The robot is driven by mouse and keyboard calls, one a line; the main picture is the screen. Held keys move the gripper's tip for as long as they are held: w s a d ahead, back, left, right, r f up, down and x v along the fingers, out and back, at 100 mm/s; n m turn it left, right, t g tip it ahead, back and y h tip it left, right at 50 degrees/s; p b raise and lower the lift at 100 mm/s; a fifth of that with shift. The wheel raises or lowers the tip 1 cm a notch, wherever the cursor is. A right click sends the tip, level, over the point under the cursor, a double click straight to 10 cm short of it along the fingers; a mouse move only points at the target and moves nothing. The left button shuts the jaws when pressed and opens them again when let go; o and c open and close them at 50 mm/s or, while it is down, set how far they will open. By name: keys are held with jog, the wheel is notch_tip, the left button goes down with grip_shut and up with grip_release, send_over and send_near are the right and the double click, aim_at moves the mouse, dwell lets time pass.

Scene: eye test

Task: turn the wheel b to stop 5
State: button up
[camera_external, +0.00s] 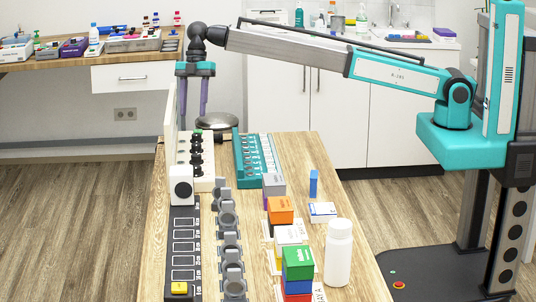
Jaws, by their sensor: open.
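No label reading wheel b is legible, so I cannot tell which part is the wheel or at which stop it stands. A white upright panel (171,122) stands at the table's far left, seen nearly edge-on, its face mostly hidden. In front of it, a pale block carries a row of black knobs (196,152). A white box (181,185) with a dark round spot stands nearer. My gripper (193,113) points down with two purple fingers apart, empty. In the picture it is above the black knobs and right of the panel; its exact depth is unclear.
The wooden table (350,285) holds a teal rack (240,160), a row of grey fixtures (229,240), a dark slotted strip (184,248), stacked coloured blocks (298,265) and a white bottle (339,253). A round metal pan (217,124) is behind.

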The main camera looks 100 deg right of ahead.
aim_at(196, 155)
jog(key=s+a+m+t+h+p, duration=0.2)
jog(key=s+a+m, duration=0.4)
jog(key=m, duration=0.7)
jog(key=shift+s+a+r+t+h+p, duration=0.15)
jog(key=shift+s+a+t+h+p, duration=0.25)
jog(key=shift+t+h, duration=0.6)
jog(key=shift+w, duration=0.1)
jog(key=shift+s+p+x, duration=0.2)
jog(key=shift+p+x, duration=1.1)
jog(key=shift+x, duration=5.6)
jog(key=shift+d, duration=0.1)
jog(key=c, duration=1.1)
